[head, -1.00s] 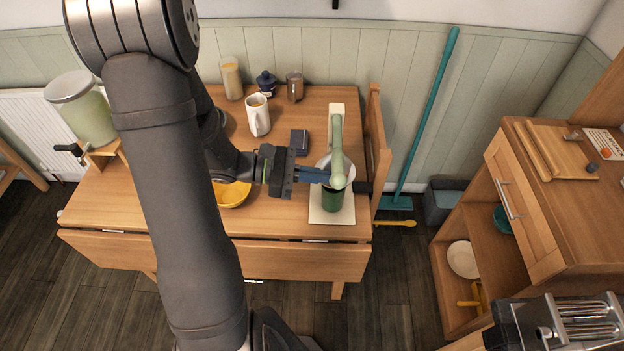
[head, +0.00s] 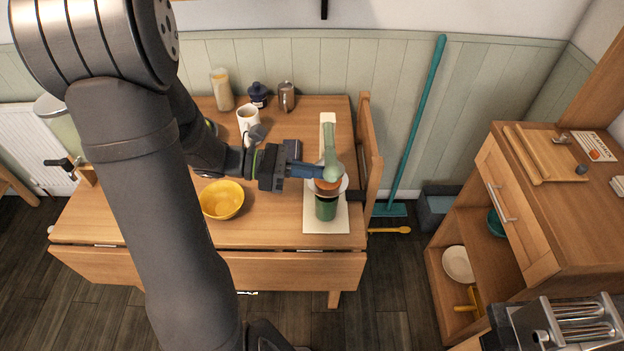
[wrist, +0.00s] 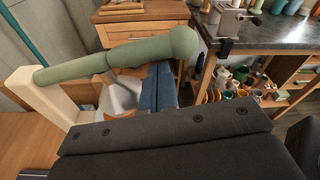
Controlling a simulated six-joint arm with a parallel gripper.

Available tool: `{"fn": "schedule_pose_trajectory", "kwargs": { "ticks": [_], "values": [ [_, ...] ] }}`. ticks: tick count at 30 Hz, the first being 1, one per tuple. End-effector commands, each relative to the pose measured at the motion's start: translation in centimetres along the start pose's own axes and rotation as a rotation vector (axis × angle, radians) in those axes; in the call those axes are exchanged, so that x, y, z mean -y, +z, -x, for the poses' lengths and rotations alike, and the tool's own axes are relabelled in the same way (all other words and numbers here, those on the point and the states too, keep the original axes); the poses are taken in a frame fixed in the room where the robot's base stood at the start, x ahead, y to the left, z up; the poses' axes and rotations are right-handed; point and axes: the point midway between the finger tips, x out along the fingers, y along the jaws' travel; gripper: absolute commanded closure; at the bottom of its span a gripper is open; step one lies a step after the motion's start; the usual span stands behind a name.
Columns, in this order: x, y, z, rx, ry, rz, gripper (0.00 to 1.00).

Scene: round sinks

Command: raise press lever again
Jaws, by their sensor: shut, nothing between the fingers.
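The press has a pale base (head: 313,222), a cream upright, which shows in the wrist view (wrist: 45,95), and a green lever (head: 329,145) with a rounded end. In the wrist view the lever (wrist: 120,55) stretches from the upright across the top of my fingers. My gripper (head: 316,172) is shut and empty, its blue fingertips under the lever near its rounded end; exact contact is hard to tell. Below the lever end, an orange-brown piece (head: 327,187) shows at the white press bowl (head: 343,184), above a dark green cup (head: 326,208).
A yellow bowl (head: 222,199) stands on the table left of the press. A white mug (head: 247,120), a grey canister (head: 286,96) and a tall jar (head: 222,90) stand farther back. A chair back (head: 368,140) rises close on the right. The front tabletop is clear.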

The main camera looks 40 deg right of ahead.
Motion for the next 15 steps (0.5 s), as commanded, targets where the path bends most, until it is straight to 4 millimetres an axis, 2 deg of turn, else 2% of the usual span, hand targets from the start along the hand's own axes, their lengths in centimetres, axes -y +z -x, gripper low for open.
{"fn": "schedule_pose_trajectory", "kwargs": {
  "ticks": [8, 15],
  "values": [
    [-0.1, 5.0, 0.7, -0.001, -0.039, 0.249, 1.0],
    [-1.3, 9.1, 1.3, -0.001, -0.073, 0.475, 1.0]
  ]
}}
